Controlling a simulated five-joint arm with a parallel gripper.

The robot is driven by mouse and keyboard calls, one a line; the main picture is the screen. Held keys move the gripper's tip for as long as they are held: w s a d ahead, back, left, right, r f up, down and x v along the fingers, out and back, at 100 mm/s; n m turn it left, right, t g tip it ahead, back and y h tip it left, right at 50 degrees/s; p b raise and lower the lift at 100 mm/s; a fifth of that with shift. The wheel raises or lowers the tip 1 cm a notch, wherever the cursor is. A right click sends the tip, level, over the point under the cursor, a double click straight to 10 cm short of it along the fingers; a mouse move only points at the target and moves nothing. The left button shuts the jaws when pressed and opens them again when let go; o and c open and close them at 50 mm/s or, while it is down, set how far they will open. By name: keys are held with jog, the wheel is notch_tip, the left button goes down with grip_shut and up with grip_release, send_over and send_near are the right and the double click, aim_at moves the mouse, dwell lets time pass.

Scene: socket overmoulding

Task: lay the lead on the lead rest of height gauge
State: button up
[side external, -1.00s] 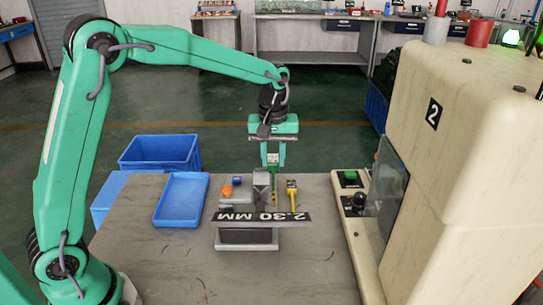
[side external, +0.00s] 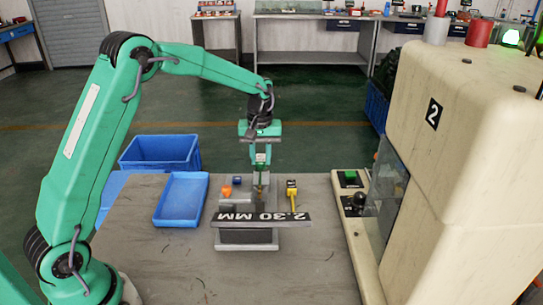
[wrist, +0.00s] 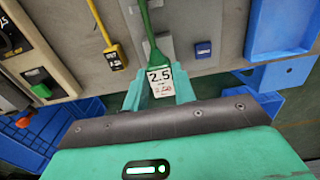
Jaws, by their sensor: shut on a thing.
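My gripper (side external: 260,165) is shut on the green lead (wrist: 149,40), gripping its white-tagged end, which reads 2.5 over 2.50. In the wrist view the fingers flank this tag and the green cable runs away to the top edge. In the side view the gripper hangs just behind the height gauge (side external: 247,237), whose black sign (side external: 262,217) reads 2.30 MM upside down. The lead rest is largely hidden behind gripper and sign, so I cannot tell whether the lead touches it.
A yellow lead (side external: 291,197) lies to the right of the gauge, with an orange piece (side external: 226,191) and a blue piece (side external: 237,181) to the left. A blue tray (side external: 181,200) is further left. The cream machine (side external: 450,180) and its button panel (side external: 352,200) bound the right side.

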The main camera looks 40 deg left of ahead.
jog(key=shift+f, duration=1.85)
jog(key=shift+f, duration=0.2)
jog(key=o, duration=1)
jog(key=shift+r, duration=0.15)
notch_tip(320, 180, up, 11)
jog(key=shift+r, duration=0.55)
jog(key=shift+s, duration=0.1)
